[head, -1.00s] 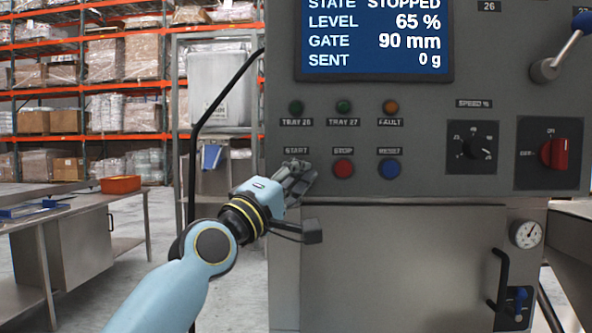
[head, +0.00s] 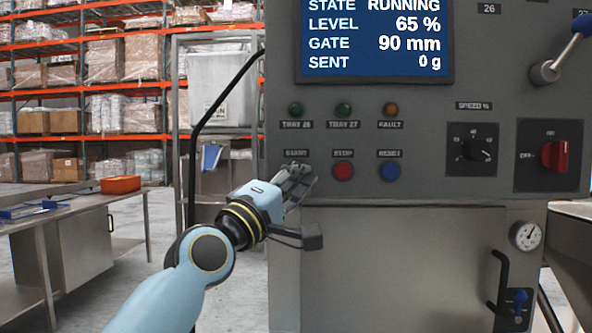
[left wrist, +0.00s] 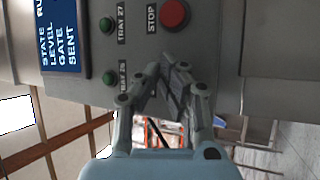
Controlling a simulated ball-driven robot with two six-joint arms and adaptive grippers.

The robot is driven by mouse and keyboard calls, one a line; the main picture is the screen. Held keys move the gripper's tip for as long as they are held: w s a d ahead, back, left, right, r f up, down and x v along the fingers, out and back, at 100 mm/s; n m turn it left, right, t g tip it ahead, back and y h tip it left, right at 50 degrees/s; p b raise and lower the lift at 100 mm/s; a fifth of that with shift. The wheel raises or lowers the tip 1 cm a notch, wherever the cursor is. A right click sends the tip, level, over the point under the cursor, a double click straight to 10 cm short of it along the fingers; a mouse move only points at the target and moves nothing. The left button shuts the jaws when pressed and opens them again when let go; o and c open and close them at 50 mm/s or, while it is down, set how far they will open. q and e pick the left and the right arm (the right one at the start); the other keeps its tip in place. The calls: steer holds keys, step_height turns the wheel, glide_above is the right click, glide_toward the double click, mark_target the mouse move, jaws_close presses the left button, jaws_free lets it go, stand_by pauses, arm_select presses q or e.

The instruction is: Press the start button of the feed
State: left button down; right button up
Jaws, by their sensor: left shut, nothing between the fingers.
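The grey control panel (head: 420,110) fills the right of the head view. Its screen (head: 374,38) reads STATE RUNNING, LEVEL 65 %, GATE 90 mm, SENT 0 g. My left gripper (head: 302,176) is shut and empty, just below the START label (head: 296,153). The start button is hidden behind its fingers, and I cannot tell whether they touch it. In the left wrist view, the gripper (left wrist: 168,82) points at the panel beside the red stop button (left wrist: 174,14). The stop button also shows in the head view (head: 343,171), right of the gripper. My right gripper is not in view.
The blue reset button (head: 390,171), speed knob (head: 478,148) and red rotary switch (head: 556,154) are farther right. Lamps (head: 344,109) sit above the buttons. A black cable (head: 207,115) runs left of the panel. A steel bench (head: 75,230) with an orange bin (head: 121,184) stands at left.

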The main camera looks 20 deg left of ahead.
arm_select(q)
steer(key=shift+s, duration=0.1)
steer(key=s, duration=0.1)
steer(key=s+d, duration=0.1)
steer(key=s, duration=0.2)
steer(key=shift+s+d, duration=0.35)
steer(key=shift+d, duration=0.05)
stand_by(0.8)
